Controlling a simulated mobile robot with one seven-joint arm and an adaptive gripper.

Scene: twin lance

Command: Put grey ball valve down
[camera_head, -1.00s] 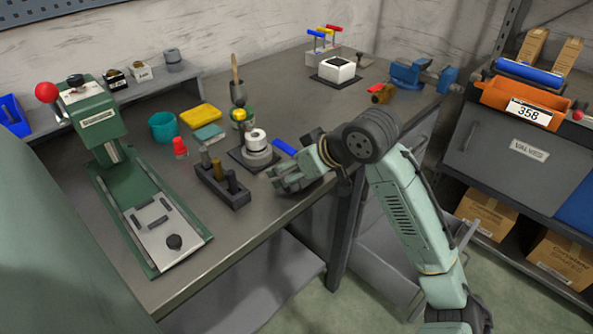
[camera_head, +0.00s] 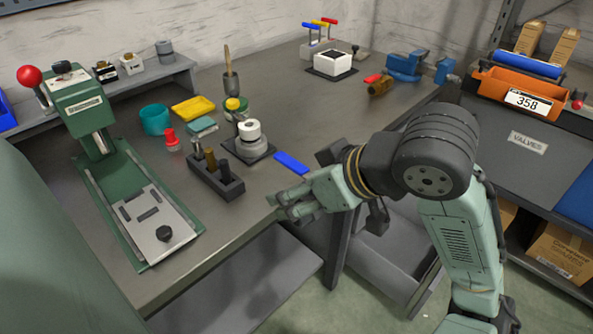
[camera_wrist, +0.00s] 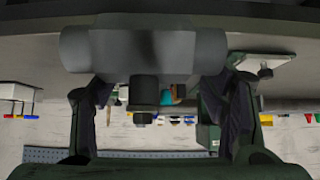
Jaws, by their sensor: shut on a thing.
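The grey ball valve (camera_wrist: 145,50) shows large and close in the wrist view, a thick grey body with a short dark stub. It lies between the two fingers of my gripper (camera_wrist: 160,115), which is shut on it. In the head view my gripper (camera_head: 290,207) is at the bench's front edge, right of the dark block with several upright pegs (camera_head: 215,178). There the fingers hide most or all of the valve, and I cannot make it out.
The workbench (camera_head: 305,130) has a green press (camera_head: 88,110) at left. A white-topped fixture on a dark plate (camera_head: 249,142) and a blue bar (camera_head: 291,163) are near my gripper. A blue vise (camera_head: 405,68) stands at the far right. An orange bin (camera_head: 520,92) sits on the cabinet labelled VALVES.

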